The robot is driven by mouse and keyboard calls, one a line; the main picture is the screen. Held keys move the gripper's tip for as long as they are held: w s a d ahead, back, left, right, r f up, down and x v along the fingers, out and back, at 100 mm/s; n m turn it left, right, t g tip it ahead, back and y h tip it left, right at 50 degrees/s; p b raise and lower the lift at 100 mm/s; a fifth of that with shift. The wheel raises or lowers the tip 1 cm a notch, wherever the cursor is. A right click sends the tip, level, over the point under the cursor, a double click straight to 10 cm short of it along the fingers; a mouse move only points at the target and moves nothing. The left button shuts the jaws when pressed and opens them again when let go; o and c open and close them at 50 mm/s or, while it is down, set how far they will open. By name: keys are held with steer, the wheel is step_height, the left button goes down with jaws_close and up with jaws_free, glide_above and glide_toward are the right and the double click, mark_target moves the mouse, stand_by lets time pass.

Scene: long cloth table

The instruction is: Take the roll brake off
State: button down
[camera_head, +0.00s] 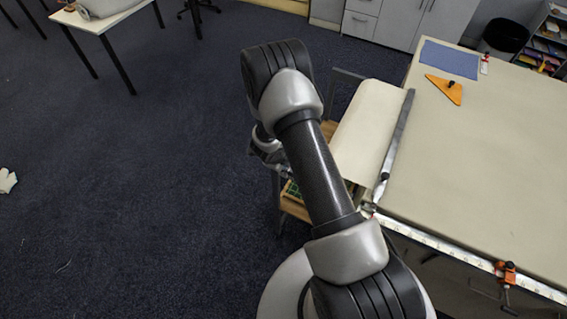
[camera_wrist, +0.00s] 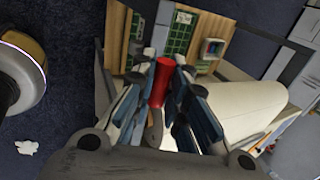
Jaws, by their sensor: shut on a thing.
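The roll brake shows in the wrist view as a red handle (camera_wrist: 160,82) on a grey lever. My gripper (camera_wrist: 164,66) is shut on the red handle, with a finger on each side of it. The cream cloth roll (camera_wrist: 245,112) lies to the right of the fingers; the cloth (camera_head: 368,125) also shows at the table's end in the head view. How far the lever is turned cannot be told.
A wooden stand (camera_wrist: 118,30) with green panels is close behind the fingers. A long metal bar (camera_head: 396,145) crosses the table (camera_head: 480,155). An orange triangle (camera_head: 444,89), a blue cloth (camera_head: 450,59) and an orange clamp (camera_head: 507,272) are on it. The floor on the left is mostly clear.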

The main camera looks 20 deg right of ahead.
steer(key=shift+w+d+r, duration=0.25)
steer(key=shift+d, duration=0.2)
steer(key=c, duration=1.6)
jaws_free()
steer(key=shift+s+d+f, duration=0.1)
steer(key=shift+s, duration=0.05)
steer(key=shift+o, duration=0.2)
steer(key=shift+s+f+h, duration=0.1)
steer(key=shift+h, duration=0.2)
